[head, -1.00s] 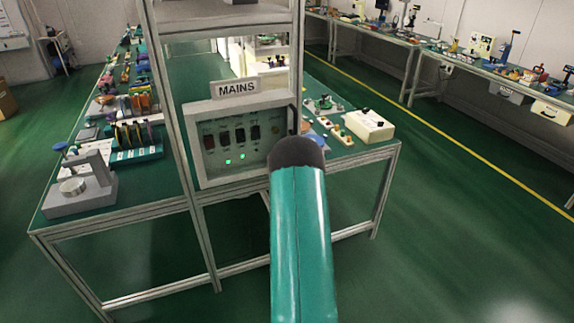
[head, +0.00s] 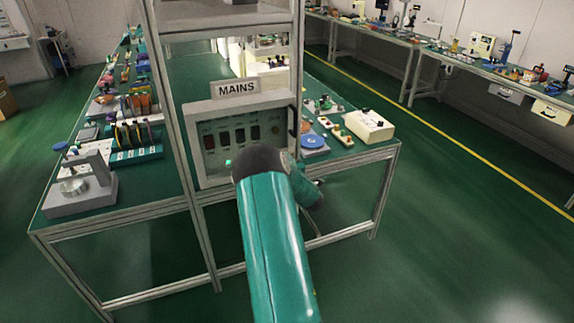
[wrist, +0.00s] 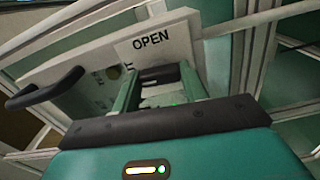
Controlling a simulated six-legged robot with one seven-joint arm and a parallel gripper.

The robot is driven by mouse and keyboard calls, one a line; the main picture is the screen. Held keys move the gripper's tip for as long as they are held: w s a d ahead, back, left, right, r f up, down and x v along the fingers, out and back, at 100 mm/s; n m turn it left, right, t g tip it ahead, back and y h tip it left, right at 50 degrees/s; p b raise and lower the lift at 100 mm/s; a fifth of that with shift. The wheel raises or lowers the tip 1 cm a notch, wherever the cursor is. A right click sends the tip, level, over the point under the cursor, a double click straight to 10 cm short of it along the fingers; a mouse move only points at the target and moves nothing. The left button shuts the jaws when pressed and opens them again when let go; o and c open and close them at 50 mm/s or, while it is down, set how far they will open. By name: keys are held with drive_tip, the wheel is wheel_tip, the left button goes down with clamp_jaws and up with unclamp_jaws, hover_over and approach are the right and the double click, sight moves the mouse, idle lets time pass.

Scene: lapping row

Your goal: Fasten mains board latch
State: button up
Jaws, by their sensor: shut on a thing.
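The mains board (head: 199,132) is a grey framed box with a MAINS sign (head: 236,87) on top. Its front has a row of dark switches and a green light. A dark handle (head: 293,120) is at its right edge; a black handle (wrist: 45,90) also shows at the left of the wrist view. My arm covers the board's lower right, and hides my gripper in the head view. In the wrist view my gripper (wrist: 160,84) is shut on a dark piece, apparently the latch (wrist: 158,74), beside a plate marked OPEN (wrist: 152,40). The latch's exact position is hard to tell.
The board hangs on a grey upright frame (head: 180,150) at a green bench. A press-like tool (head: 75,190) stands at the left, and a white box (head: 369,126) and a blue round part (head: 313,142) at the right. The floor right of the bench is clear.

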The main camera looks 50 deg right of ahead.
drive_tip(key=shift+n, duration=0.5)
drive_tip(key=o, duration=1)
drive_tip(key=shift+s, duration=0.1)
drive_tip(key=v, duration=1.3)
drive_tip(key=shift+s+a, duration=0.2)
drive_tip(key=shift+s, duration=0.05)
